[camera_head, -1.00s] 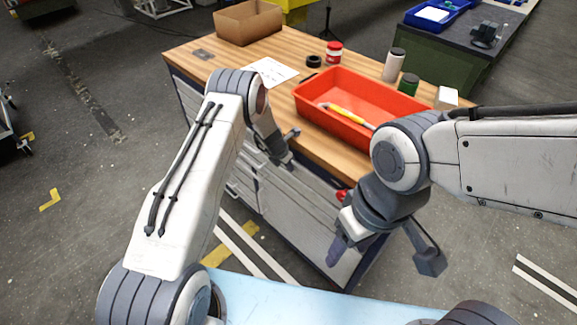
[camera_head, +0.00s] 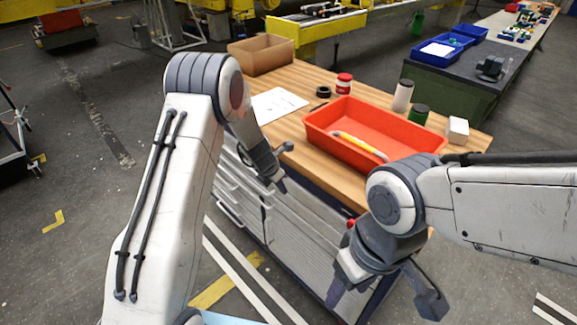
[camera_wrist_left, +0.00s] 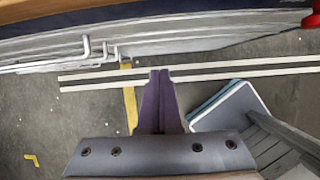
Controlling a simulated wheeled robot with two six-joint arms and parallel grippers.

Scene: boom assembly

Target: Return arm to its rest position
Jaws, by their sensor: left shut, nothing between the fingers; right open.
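My left arm comes in from the left in the head view, and its gripper (camera_head: 279,166) hangs in front of the wooden workbench's near edge. In the left wrist view its fingers (camera_wrist_left: 161,76) are together with nothing between them, above the floor. My right gripper (camera_head: 383,303) is lower right in the head view, in front of the bench drawers, pointing down. Its fingers are spread wide and empty. Neither gripper touches the bench as far as I can see.
The workbench (camera_head: 300,140) carries a red-orange tray (camera_head: 320,131) with a yellow-and-white tool (camera_head: 358,146), a cardboard box (camera_head: 262,55), paper (camera_head: 277,105), jars and a white box (camera_head: 457,130). Drawer handles (camera_wrist_left: 85,47) run along its front. Open floor lies left.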

